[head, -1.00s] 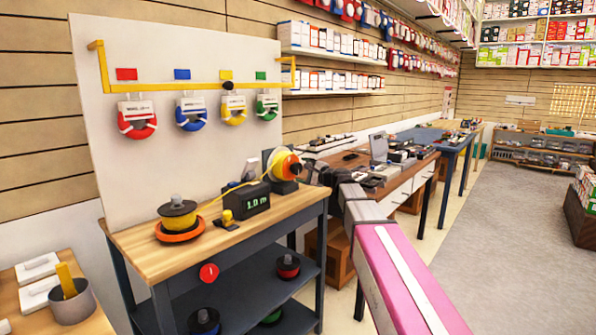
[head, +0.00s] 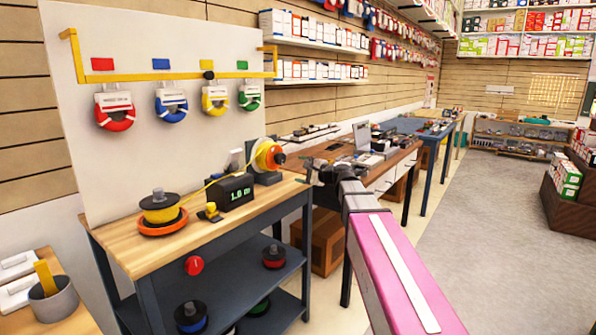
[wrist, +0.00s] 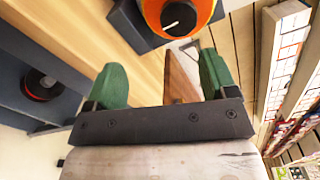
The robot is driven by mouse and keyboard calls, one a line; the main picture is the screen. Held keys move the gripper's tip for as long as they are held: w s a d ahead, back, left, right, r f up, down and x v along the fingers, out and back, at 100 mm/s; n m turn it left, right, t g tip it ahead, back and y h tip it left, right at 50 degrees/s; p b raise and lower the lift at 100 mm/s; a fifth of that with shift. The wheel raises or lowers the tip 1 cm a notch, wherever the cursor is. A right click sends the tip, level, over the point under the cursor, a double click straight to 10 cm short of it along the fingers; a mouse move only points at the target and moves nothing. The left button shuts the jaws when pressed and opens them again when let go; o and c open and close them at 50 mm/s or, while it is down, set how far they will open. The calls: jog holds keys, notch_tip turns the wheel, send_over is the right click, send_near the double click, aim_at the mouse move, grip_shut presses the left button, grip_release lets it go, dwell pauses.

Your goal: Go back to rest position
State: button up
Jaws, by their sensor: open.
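My gripper (wrist: 163,82) shows in the wrist view with its two green fingers apart and nothing between them. In the head view my pink arm reaches forward from the lower right, and my gripper (head: 312,174) is small and dark by the right end of the wooden workbench (head: 150,250). It is close to the orange and yellow winding spool (head: 268,156), which also shows at the top of the wrist view (wrist: 180,15). I cannot tell the exact gap between them.
A black length counter (head: 232,192) and a yellow wire spool (head: 160,208) stand on the bench. Coloured wire coils hang on the white board (head: 150,50). A brown desk (head: 385,165) stands behind my arm. Grey floor (head: 480,210) is clear to the right.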

jog(key=s+d+f+n+g+h, duration=0.2)
jog(key=s+f, duration=0.2)
jog(key=f, duration=0.5)
jog(key=s+d+f+n+g+h, duration=0.25)
jog(key=s+f, duration=0.25)
jog(key=f, duration=0.3)
jog(key=s+d+f+n+g+h, duration=0.1)
jog(key=s+f+n+g+h, duration=0.2)
jog(key=f, duration=0.6)
jog(key=s+d+f+n+g+h, duration=0.1)
jog(key=s+d+f+n+h, duration=0.1)
jog(key=s+d+f, duration=0.3)
jog(key=s+d+f+n+g+h, duration=0.2)
jog(key=s+d+f+h, duration=0.2)
jog(key=s+f, duration=0.3)
jog(key=shift+s+d+f, duration=0.2)
jog(key=shift+s+d, duration=0.35)
jog(key=shift+s, duration=0.7)
